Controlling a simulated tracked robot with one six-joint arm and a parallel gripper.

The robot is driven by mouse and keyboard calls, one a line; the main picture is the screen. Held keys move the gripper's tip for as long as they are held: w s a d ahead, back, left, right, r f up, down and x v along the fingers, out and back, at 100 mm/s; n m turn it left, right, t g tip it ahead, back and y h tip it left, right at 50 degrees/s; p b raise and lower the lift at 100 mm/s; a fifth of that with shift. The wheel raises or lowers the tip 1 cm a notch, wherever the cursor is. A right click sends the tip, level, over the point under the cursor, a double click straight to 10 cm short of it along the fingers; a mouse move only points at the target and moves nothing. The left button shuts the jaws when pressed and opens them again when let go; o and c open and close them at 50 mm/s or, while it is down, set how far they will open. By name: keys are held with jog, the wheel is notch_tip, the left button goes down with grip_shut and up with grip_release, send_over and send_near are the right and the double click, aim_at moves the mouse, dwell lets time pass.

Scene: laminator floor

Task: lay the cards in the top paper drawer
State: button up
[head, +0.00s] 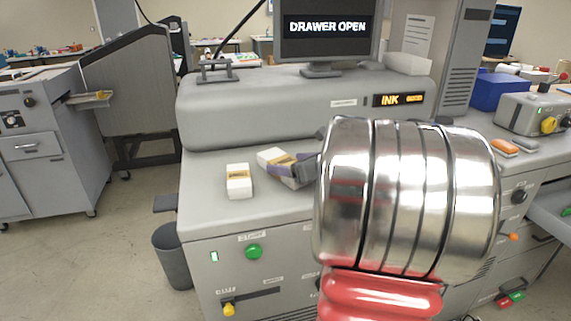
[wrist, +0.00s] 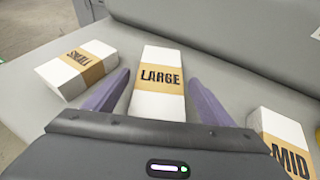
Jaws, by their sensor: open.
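Three white packs with tan bands lie on the grey machine top. The pack marked LARGE (wrist: 158,103) lies between the two purple fingers of my open gripper (wrist: 158,80), with a gap on each side. In the head view that pack (head: 269,157) shows beside my gripper (head: 289,169). The pack marked MID (wrist: 285,140) lies to the right and is hidden behind my arm in the head view. A drawer-like tray (head: 552,214) sticks out at the right edge.
The screen (head: 325,27) reads DRAWER OPEN. A raised housing (head: 270,105) stands behind the packs. A blue bin (head: 497,91) and a control box (head: 535,113) stand at the right. My arm hides much of the machine's right part. The front left of the top is clear.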

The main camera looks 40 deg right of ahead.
jog(key=v, duration=0.9)
jog(key=shift+s, duration=0.1)
dwell(0.3)
